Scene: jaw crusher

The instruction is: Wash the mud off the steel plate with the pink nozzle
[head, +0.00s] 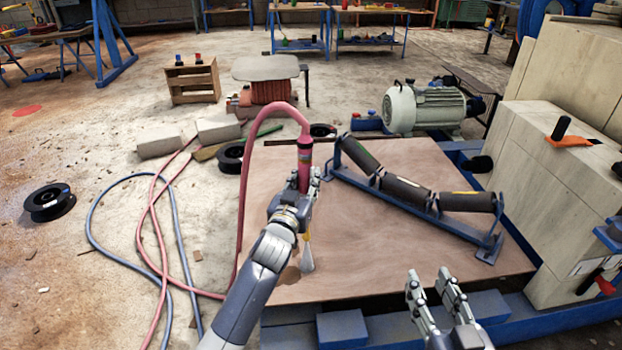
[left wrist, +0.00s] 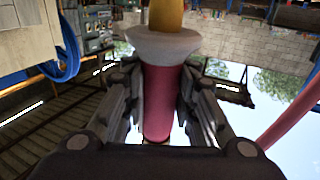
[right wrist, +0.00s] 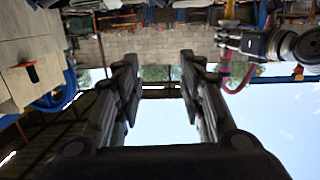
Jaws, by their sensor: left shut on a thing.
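My left gripper (head: 306,182) is shut on the pink nozzle (head: 305,158), held upright above a broad brown sheet (head: 350,255), apparently the steel plate. In the left wrist view the nozzle (left wrist: 157,100) shows a pink body, grey collar and yellow end between the fingers. Its yellow end points down in the head view. A pale cone widens below it toward the sheet; I cannot tell whether this is water. A darker brown patch (head: 289,275) shows beside the cone, partly behind my left arm. My right gripper (head: 434,290) is open and empty over the sheet's front edge.
A blue-framed roller set (head: 415,192) lies across the sheet's right part. The pink hose (head: 246,180) loops from the nozzle to the floor at left, near a blue hose (head: 100,235). Pale machine blocks (head: 570,140) stand at right. A motor (head: 425,107) stands behind.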

